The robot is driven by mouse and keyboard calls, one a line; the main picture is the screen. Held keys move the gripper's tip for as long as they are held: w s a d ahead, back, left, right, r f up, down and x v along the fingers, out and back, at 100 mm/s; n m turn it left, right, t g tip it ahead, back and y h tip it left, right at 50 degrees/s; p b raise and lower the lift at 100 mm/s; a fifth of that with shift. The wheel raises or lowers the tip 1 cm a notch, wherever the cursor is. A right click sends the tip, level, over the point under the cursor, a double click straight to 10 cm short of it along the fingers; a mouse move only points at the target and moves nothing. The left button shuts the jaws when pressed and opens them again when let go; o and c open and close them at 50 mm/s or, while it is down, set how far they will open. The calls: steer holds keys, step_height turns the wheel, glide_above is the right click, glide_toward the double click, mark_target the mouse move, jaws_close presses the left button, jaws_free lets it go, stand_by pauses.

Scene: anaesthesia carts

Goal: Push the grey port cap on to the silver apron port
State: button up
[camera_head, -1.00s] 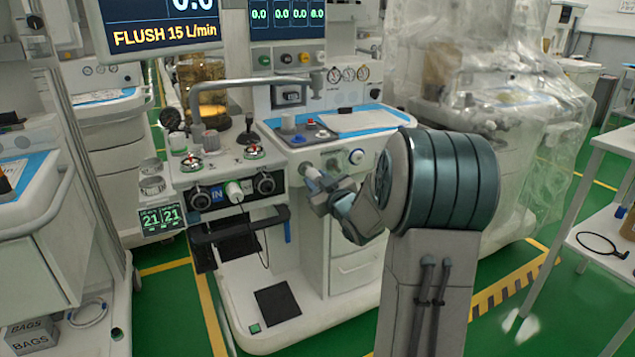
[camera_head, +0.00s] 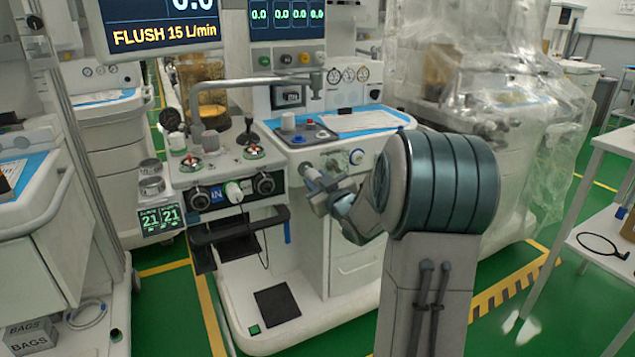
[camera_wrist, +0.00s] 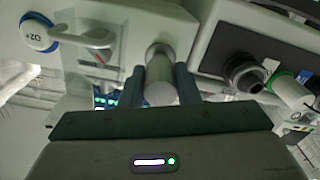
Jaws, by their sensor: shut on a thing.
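The grey port cap (camera_wrist: 160,82) is a smooth cylinder between the two dark fingers of my gripper (camera_wrist: 160,88) in the wrist view. My gripper is shut on it. Just beyond the cap, the rounded silver apron port (camera_wrist: 158,49) shows on the pale cart front, in line with the cap. The cap's far end meets or overlaps the port in this view; I cannot tell how far it is on. In the head view my gripper (camera_head: 318,192) is at the cart's front apron, and the cap and port are small and partly hidden there.
A white connector with a blue ring (camera_wrist: 40,33) stands left of the port in the wrist view. Dark round fittings (camera_wrist: 245,73) and a green-ringed one (camera_wrist: 288,88) are to the right. In the head view a dark handle bar (camera_head: 240,226) juts out left of my gripper.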

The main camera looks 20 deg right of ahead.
steer(key=shift+w+a+b, duration=0.1)
steer(key=shift+w+b, duration=0.2)
steer(key=shift+w, duration=1.05)
stand_by(0.5)
steer(key=o, duration=1)
steer(key=s, duration=0.4)
steer(key=s+p, duration=0.1)
steer(key=s, duration=0.4)
steer(key=s+p, duration=0.1)
steer(key=s, duration=0.3)
steer(key=shift+s+d, duration=0.3)
steer(key=shift+s, duration=0.1)
